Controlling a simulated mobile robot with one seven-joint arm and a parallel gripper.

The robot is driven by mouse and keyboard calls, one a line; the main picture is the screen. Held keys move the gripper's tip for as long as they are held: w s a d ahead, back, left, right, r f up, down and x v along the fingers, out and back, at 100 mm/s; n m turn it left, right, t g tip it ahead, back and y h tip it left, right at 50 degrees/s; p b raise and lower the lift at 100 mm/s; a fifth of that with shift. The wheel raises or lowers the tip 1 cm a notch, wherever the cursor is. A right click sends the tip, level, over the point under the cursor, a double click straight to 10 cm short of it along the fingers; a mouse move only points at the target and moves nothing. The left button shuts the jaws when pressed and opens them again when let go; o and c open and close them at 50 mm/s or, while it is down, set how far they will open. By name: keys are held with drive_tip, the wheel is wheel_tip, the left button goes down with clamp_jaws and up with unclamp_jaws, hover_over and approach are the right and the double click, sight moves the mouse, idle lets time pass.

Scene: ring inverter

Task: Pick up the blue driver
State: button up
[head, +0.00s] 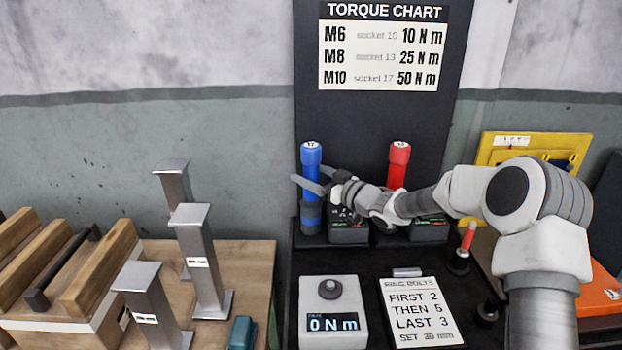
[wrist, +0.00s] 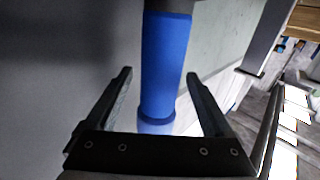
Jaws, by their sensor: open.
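The blue driver (head: 311,158) stands upright at the left of the dark rack, with a white-marked cap on top. In the wrist view the blue driver (wrist: 165,65) runs vertically between the two fingers, with a dark band at the top. My gripper (head: 310,186) is at its middle height, reaching in from the right. My gripper (wrist: 158,85) is open, a finger on each side of the driver, with visible gaps. It looks apart from both fingers. Part of the driver's middle is hidden behind a finger in the head view.
A red driver (head: 398,165) stands to the right, behind my arm. A torque display box (head: 333,290) and a ring bolts card (head: 420,310) lie in front. Grey metal posts (head: 203,260) stand on the wooden table at left. A yellow case (head: 540,148) is at right.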

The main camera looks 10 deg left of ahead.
clamp_jaws()
drive_tip(key=shift+r, duration=0.15)
idle(0.4)
drive_tip(key=shift+r, duration=0.1)
